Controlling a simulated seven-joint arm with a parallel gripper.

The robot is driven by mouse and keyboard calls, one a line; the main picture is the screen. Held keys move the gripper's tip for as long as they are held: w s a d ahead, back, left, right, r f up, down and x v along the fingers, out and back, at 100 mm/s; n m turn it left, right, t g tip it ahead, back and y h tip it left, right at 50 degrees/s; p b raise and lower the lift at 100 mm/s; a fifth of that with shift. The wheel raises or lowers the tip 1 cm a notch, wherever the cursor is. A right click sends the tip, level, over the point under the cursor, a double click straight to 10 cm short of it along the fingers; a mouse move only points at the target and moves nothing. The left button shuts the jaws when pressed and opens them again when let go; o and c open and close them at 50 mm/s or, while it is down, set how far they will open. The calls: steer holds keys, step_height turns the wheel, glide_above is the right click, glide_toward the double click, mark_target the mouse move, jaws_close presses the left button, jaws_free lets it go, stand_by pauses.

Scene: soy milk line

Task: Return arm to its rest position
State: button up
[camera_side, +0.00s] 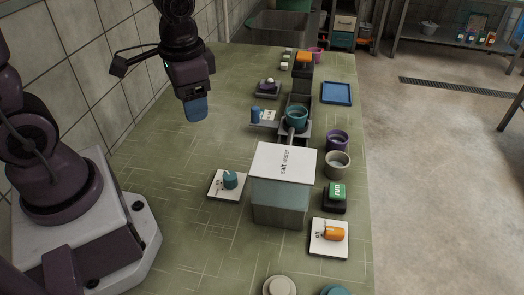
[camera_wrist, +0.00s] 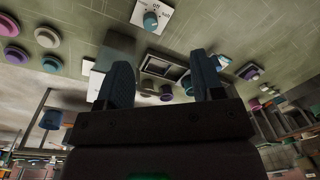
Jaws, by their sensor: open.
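My gripper (camera_side: 196,108) hangs above the left part of the green table (camera_side: 150,185) in the side view, clear of everything on it. In the wrist view its two dark blue fingers (camera_wrist: 160,85) stand apart with nothing between them. The arm is raised and bent, with the fingers pointing down in the side view. My base stands at the left edge of the picture.
A box labelled "salt water" (camera_side: 283,163) stands mid-table. Near it are a blue knob (camera_side: 230,180), a green "run" button (camera_side: 338,191), an orange switch (camera_side: 334,234) and a teal cup (camera_side: 297,115). A blue tray (camera_side: 336,93) lies at right. The table's left part is clear.

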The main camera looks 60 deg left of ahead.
steer(key=s+d+r+n+t, duration=0.1)
steer(key=s+r+t, duration=0.4)
steer(key=r, duration=0.7)
steer(key=shift+s+d+h, duration=0.2)
steer(key=shift+d+h, duration=0.15)
steer(key=shift+h, duration=0.05)
